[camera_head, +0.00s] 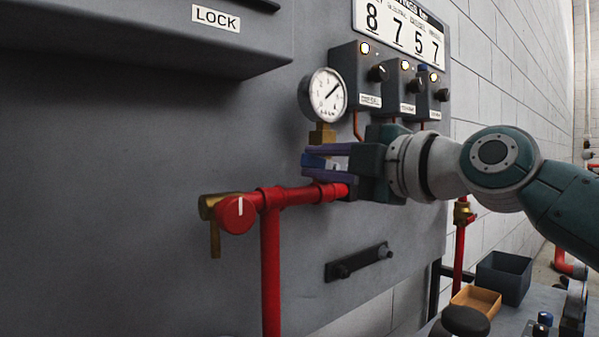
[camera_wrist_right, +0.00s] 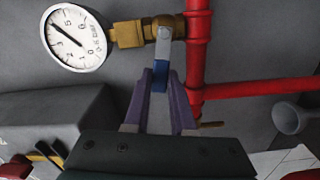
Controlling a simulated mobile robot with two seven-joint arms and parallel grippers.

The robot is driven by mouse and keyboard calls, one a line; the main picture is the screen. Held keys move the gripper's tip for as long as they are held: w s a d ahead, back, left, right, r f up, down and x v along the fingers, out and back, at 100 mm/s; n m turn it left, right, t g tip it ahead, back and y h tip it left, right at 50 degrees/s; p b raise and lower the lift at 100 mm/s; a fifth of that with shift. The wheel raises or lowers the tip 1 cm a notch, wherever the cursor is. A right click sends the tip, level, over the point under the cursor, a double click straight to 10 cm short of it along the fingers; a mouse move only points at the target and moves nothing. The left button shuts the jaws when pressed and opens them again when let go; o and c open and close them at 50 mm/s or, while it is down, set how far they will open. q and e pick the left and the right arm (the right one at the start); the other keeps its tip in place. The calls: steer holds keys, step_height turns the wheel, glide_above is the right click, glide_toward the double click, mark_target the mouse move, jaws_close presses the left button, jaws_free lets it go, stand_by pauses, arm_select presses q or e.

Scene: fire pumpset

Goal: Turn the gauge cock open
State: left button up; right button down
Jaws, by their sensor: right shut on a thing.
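The gauge cock is a brass body (camera_wrist_right: 160,26) between the pressure gauge (camera_head: 328,96) and the red pipe. In the right wrist view its flat metal lever (camera_wrist_right: 163,48) stands about square to the brass stem and ends in a blue grip (camera_wrist_right: 159,80). My right gripper (camera_head: 318,164) has its purple fingers closed around that blue grip; they also show in the right wrist view (camera_wrist_right: 161,88). In the head view the gripper hides much of the cock. The gauge dial also shows in the right wrist view (camera_wrist_right: 75,38). My left gripper is not in view.
Red piping (camera_head: 270,265) stands before the grey panel, with a brass fitting and lever (camera_head: 214,235) at its left end. Control boxes with knobs (camera_head: 370,88) are above my right gripper. A dark handle (camera_head: 360,262) is below. A dark bin (camera_head: 503,278) and an orange tray (camera_head: 476,301) are lower right.

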steer(key=shift+w+d+r+m+b, duration=0.15)
steer(key=shift+r+m, duration=0.2)
steer(key=shift+m, duration=0.45)
steer(key=shift+d+r+m+b, duration=0.1)
steer(key=shift+r+m+b, duration=0.15)
steer(key=shift+m, duration=0.55)
steer(key=shift+w+d+r+m+b, duration=0.1)
steer(key=shift+r+m, duration=0.3)
steer(key=shift+m, duration=0.4)
steer(key=c, duration=0.7)
jaws_free()
steer(key=shift+c, duration=0.2)
steer(key=v, duration=1)
steer(key=shift+b, duration=0.3)
